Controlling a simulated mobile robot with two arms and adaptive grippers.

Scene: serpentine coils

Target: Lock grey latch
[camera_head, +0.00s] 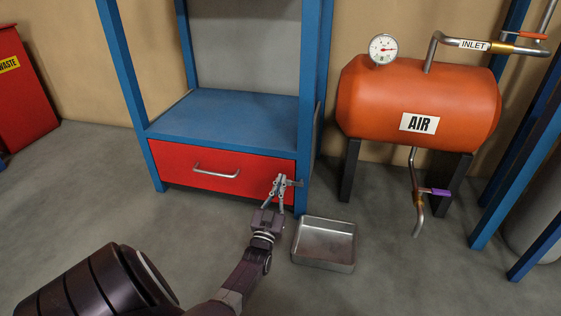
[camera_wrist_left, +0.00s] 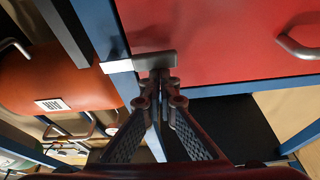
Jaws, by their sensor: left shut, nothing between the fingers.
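The grey latch (camera_head: 293,183) is a small bar at the right edge of the red drawer (camera_head: 180,166), by the blue frame post. Whether the tips touch the latch I cannot tell. My right gripper is out of view.
The drawer has a metal handle (camera_head: 216,171) and sits under a blue shelf (camera_head: 230,115). An open metal tray (camera_head: 325,262) stands on the floor right of my left gripper. An orange air tank (camera_head: 420,100) with a purple-handled valve (camera_head: 437,192) stands at the right.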

